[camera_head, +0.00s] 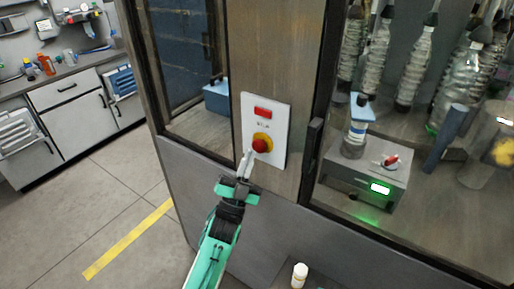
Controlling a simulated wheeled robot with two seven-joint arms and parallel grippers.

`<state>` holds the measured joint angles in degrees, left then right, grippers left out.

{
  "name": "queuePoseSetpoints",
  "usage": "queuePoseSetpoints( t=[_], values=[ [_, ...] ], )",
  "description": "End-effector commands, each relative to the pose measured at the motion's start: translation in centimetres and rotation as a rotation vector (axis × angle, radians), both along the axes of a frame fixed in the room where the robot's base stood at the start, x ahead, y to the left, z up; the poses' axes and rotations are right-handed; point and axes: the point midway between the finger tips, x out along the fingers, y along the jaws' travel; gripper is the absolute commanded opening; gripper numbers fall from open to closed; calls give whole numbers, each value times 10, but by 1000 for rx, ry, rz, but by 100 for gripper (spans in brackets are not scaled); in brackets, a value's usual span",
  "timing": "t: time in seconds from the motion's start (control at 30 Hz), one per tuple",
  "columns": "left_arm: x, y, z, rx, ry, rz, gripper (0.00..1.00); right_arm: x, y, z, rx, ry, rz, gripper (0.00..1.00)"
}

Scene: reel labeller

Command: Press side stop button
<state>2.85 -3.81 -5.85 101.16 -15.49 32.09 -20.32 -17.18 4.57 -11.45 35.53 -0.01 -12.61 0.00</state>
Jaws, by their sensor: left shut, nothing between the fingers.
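The stop button (260,146) is a red knob on a yellow round base. It sits on a white panel (281,113) on the machine's side post, below a small red label. My left gripper (245,158) is shut and empty. Its fingertips are just left of and slightly below the red knob, close to it. Whether they touch the panel or the button, I cannot tell. My right gripper is not in the view.
A dark door handle (312,146) stands right of the panel. Behind the glass are a grey box with a green display (371,178) and several bottles. A small white bottle (299,274) stands low in front. A yellow floor line (128,240) and lab cabinets are at left.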

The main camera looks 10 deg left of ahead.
Motion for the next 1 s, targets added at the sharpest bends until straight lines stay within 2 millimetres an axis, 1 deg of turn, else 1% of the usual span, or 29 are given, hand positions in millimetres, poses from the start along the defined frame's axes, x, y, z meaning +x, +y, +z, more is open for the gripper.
queuePoseSetpoints(
  t=[0.63,1.0],
  values=[
    [0,0,0,0,0,0,0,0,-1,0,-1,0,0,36],
    [8,-3,1,0,-1,0,0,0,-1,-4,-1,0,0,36]
  ],
)
